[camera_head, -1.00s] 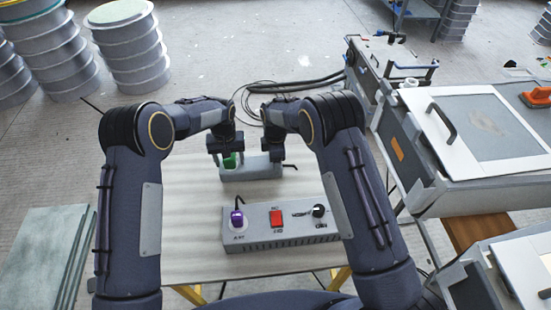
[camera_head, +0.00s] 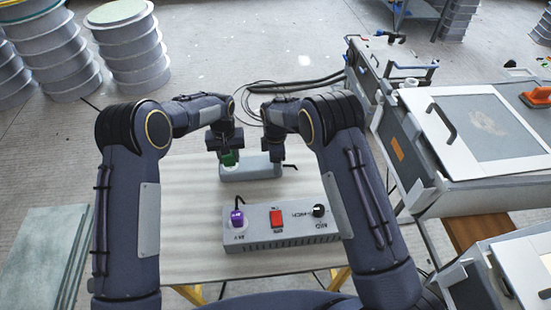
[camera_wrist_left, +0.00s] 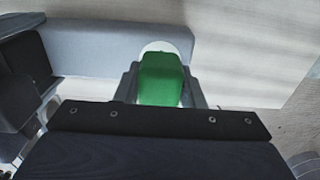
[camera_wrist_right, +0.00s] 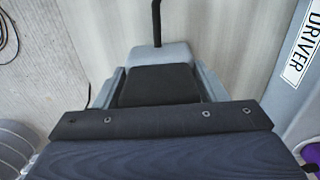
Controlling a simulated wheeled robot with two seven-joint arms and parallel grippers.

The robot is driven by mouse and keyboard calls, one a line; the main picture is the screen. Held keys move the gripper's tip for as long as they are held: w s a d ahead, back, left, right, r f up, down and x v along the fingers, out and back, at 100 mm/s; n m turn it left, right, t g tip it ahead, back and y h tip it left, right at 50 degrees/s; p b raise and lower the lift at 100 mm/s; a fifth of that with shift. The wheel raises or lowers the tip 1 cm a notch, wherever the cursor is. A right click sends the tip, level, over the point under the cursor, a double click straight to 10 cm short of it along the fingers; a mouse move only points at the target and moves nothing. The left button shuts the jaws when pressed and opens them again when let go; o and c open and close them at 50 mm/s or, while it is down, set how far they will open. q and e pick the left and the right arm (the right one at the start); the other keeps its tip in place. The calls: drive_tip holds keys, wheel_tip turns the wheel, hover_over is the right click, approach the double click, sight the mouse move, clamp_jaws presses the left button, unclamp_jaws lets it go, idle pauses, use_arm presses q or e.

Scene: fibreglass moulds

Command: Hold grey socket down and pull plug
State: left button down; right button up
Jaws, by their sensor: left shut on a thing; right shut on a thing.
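The grey socket (camera_head: 250,172), a long block with a black cable at its right end, lies on the table (camera_head: 185,215). My left gripper (camera_head: 229,156) is shut on the green plug (camera_head: 229,159) at the socket's left end. In the left wrist view the plug (camera_wrist_left: 160,78) sits between both fingers, with a white round face (camera_wrist_left: 160,47) beyond it. I cannot tell how deep the plug sits. My right gripper (camera_wrist_right: 158,88) is shut around the socket's other end, whose grey body (camera_wrist_right: 160,54) and a black part show between the fingers.
A grey driver box (camera_head: 280,238) stands nearer me with a purple plug (camera_head: 237,218), a red switch (camera_head: 276,218) and a black knob (camera_head: 318,211). Large grey moulds and white panels stand at the right. The table's left side is clear.

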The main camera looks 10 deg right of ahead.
use_arm(q)
drive_tip(key=shift+r, duration=2.35)
drive_tip(key=shift+r, duration=2.5)
use_arm(e)
drive_tip(key=o, duration=1.4)
drive_tip(key=shift+r, duration=0.15)
wheel_tip(320, 180, up, 12)
drive_tip(key=shift+f, duration=0.1)
